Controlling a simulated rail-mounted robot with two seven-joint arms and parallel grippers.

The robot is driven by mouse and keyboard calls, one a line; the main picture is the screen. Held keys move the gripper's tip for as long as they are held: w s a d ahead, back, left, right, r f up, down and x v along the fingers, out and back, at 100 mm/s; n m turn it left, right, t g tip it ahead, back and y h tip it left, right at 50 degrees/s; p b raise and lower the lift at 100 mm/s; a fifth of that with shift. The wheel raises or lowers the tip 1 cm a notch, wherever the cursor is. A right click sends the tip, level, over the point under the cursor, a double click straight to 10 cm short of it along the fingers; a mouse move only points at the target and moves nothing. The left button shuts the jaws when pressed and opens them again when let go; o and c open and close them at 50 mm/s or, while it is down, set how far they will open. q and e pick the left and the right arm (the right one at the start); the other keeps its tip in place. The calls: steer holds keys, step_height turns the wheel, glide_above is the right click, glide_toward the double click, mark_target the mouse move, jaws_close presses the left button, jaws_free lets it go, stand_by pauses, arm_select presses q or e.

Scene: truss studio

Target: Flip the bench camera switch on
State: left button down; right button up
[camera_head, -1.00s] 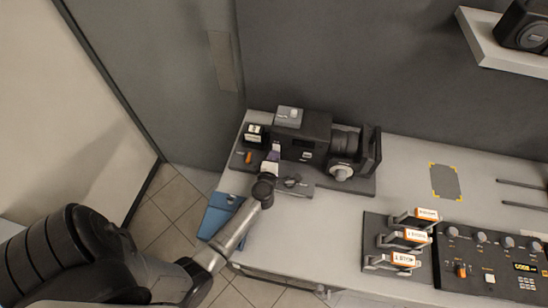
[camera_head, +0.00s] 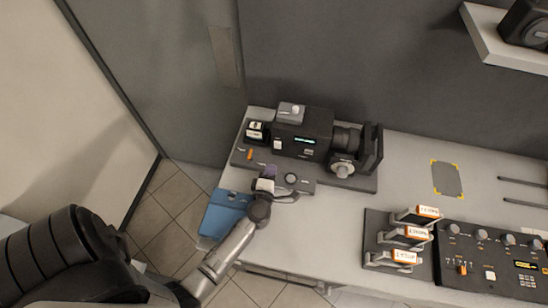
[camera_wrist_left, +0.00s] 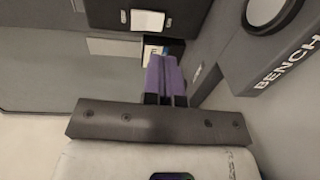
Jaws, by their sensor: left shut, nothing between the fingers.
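The black bench camera (camera_head: 303,133) sits on its dark base at the back left of the bench. A small white switch (camera_head: 278,145) is on its front left face and also shows in the left wrist view (camera_wrist_left: 147,20). I cannot tell its exact tilt. My right gripper is not in view.
A panel marked BENCH (camera_wrist_left: 288,62) with a round knob (camera_head: 291,178) is beside my left gripper. A blue folder-like item (camera_head: 224,213) lies at the bench's left edge. Labelled holders (camera_head: 403,257) and a control panel (camera_head: 495,262) stand at right. The middle of the bench is clear.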

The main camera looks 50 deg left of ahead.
arm_select(q)
steer(key=v, duration=0.5)
steer(key=shift+s+d, duration=0.2)
steer(key=shift+s, duration=0.15)
stand_by(0.4)
